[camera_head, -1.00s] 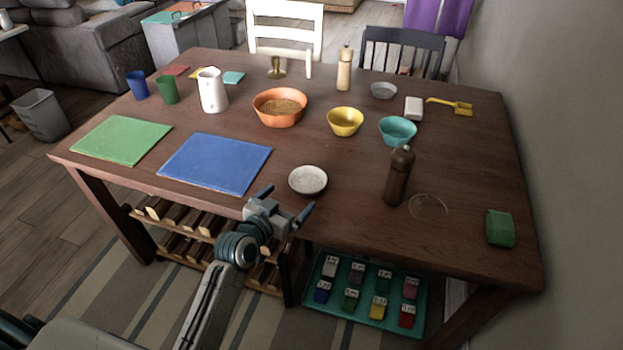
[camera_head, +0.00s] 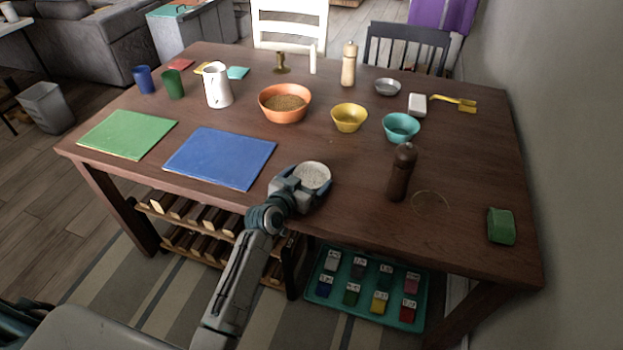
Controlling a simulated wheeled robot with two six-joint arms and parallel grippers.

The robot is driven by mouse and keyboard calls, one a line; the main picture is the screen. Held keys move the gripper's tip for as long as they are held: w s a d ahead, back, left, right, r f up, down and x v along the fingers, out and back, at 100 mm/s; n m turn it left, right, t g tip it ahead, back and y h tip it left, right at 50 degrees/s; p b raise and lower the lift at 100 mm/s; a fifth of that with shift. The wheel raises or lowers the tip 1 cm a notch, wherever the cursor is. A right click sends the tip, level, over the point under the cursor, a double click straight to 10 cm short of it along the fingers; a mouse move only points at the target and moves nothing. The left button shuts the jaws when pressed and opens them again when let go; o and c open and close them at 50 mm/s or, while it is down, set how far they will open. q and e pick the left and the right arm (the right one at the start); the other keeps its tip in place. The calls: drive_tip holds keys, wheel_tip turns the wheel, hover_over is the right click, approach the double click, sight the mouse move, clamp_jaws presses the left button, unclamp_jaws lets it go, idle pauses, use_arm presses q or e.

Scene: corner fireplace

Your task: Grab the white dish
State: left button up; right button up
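The white dish (camera_head: 314,174) is a small, round, shallow dish near the front edge of the wooden table. My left gripper (camera_head: 307,184) is at the dish, reaching in from the table's front edge. Its two fingers are spread apart, one toward the dish's left side and one toward its near right side. The gripper hides the dish's near left part, and I cannot tell whether the fingers touch it. My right gripper is not in view.
A brown pepper mill (camera_head: 402,172) stands right of the dish. A blue mat (camera_head: 218,158) lies to the left. Yellow (camera_head: 349,118), teal (camera_head: 401,127) and orange (camera_head: 285,103) bowls stand farther back. A green sponge (camera_head: 501,226) lies at the right. The table between dish and mill is clear.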

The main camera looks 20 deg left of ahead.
use_arm(q)
drive_tip(key=c, duration=0.5)
